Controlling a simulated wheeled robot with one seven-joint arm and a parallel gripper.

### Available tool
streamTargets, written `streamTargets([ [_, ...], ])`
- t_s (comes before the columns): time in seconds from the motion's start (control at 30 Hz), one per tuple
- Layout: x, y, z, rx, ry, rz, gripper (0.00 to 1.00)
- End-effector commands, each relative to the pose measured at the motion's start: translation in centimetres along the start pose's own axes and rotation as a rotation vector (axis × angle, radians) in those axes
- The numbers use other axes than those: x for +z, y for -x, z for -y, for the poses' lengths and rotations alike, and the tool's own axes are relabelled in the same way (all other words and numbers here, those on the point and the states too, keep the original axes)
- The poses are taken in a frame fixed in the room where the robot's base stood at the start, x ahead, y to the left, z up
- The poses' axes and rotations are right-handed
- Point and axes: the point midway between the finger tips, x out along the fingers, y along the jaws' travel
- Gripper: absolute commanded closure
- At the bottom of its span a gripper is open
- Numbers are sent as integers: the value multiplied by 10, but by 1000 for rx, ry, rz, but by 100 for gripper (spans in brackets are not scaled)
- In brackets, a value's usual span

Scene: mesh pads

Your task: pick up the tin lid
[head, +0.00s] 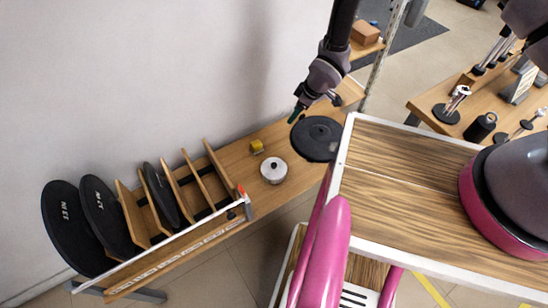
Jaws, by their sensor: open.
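A small round silver piece with a black knob on top (273,171), which looks like the tin lid, lies on the wooden bench along the wall. My gripper (314,109) is open and empty, above and to the right of the lid in the head view. A dark round disc (317,139) lies just below my gripper in the picture, to the right of the lid. The lid is in plain view. I cannot tell how high my gripper is above the bench.
A small yellow block (256,146) sits close to the lid, up and left. A wooden rack (167,205) with black discs stands farther left. A white-edged wooden top (410,190) fills the right front. Bare bench (300,165) lies around the lid.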

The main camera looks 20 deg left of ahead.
Motion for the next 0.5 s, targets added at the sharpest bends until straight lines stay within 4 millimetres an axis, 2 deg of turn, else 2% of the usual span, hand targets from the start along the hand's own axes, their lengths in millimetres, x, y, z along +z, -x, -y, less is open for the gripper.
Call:
streamTargets([
  [0.03, 12, -25, 26, -36, 44, 3, 34],
  [0.1, 22, -48, 52, -72, 93, -4, 34],
  [0.2, 35, -69, 80, -109, 142, -13, 34],
  [0.3, 42, -81, 94, -129, 167, -19, 34],
  [0.5, 45, -110, 104, -137, 179, -21, 34],
])
